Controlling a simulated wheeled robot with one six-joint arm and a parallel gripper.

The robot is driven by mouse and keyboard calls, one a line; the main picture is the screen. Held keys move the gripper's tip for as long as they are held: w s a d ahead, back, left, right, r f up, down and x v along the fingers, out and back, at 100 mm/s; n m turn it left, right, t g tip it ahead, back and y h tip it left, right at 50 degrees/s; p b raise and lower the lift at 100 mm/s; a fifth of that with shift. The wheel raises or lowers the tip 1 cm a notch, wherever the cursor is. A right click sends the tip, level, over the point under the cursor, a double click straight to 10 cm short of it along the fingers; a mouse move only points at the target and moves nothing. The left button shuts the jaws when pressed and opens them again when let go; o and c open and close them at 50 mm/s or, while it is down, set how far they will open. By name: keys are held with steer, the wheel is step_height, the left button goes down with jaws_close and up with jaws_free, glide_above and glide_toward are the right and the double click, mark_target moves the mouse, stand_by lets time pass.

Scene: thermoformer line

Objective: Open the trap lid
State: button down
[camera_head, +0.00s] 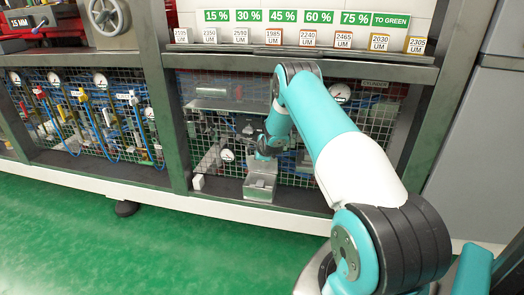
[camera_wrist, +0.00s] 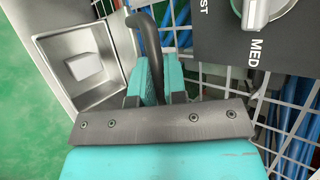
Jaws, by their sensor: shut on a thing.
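A small steel box, likely the trap (camera_head: 260,188), sits on the dark lower ledge in the head view, below my gripper (camera_head: 264,155). In the wrist view a steel box (camera_wrist: 112,88) with a square recess and a pale block inside lies left of my fingers. A dark curved handle (camera_wrist: 148,35) rises between the two teal fingers of my gripper (camera_wrist: 162,72), which are shut on it. My wrist body hides the lower part of the view. I cannot tell how far the lid is raised or where the handle joins it.
A panel with a round knob (camera_wrist: 258,10) marked MED is close on the right in the wrist view. Wire mesh (camera_head: 85,110) with gauges and hoses stands behind. A white block (camera_head: 198,182) lies left of the box. The green floor in front is clear.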

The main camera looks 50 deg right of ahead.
steer(key=c, duration=1.2)
jaws_free()
steer(key=shift+s+r, duration=0.1)
steer(key=p+v, duration=0.4)
steer(key=v, duration=1.3)
steer(key=shift+s+a, duration=0.1)
